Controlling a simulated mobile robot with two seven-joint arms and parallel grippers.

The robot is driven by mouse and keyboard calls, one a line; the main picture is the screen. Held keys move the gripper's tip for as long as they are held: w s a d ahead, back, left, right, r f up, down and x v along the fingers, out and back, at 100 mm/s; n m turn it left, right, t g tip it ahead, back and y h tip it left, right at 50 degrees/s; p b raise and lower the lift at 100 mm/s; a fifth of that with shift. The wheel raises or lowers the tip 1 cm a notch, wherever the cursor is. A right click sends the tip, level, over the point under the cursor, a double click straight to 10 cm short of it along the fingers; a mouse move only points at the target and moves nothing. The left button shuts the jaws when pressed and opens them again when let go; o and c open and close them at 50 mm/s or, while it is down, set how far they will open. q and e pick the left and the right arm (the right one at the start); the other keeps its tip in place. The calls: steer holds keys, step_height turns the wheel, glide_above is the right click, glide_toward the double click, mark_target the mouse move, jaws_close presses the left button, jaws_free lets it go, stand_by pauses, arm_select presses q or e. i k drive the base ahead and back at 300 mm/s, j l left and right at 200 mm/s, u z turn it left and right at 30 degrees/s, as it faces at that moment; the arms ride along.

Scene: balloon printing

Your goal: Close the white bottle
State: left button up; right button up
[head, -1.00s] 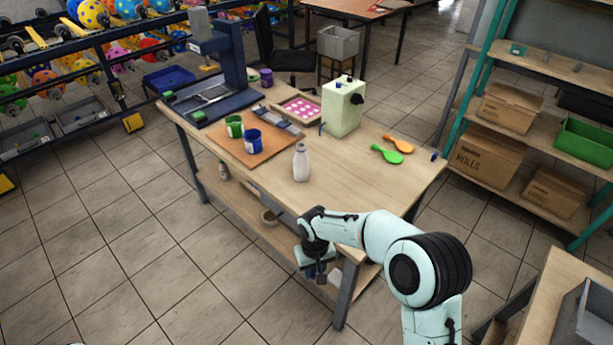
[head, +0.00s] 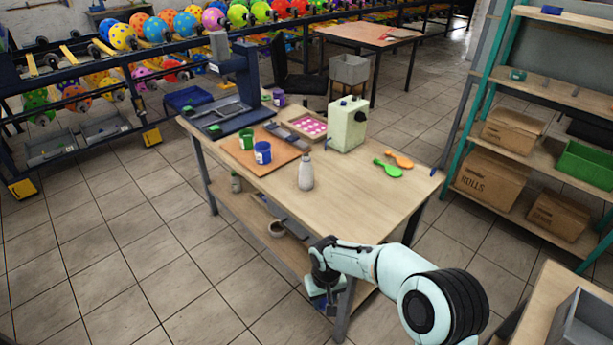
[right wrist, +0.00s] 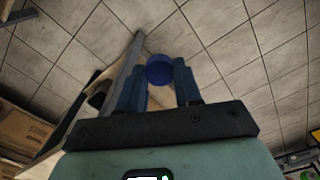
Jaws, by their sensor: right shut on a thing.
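The white bottle (head: 306,172) stands upright on the wooden table (head: 362,212), near its front edge. Its top is pale, and I see no cap of another colour on it. My right gripper (head: 328,303) hangs beside the table's front leg, below the tabletop and apart from the bottle. In the right wrist view a round dark blue cap (right wrist: 159,68) sits between the fingertips, and my right gripper (right wrist: 160,80) is shut on it. The bottle does not show in that view. My left gripper is in neither current view.
An orange board (head: 272,166) holds a green cup (head: 246,139) and a blue cup (head: 263,153) left of the bottle. A pale green machine (head: 347,125) stands behind it. Green and orange paddles (head: 388,169) lie to the right.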

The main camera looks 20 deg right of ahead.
mark_target(305, 170)
steer(key=z, duration=1.55)
steer(key=i+j, duration=0.1)
steer(key=i, duration=0.4)
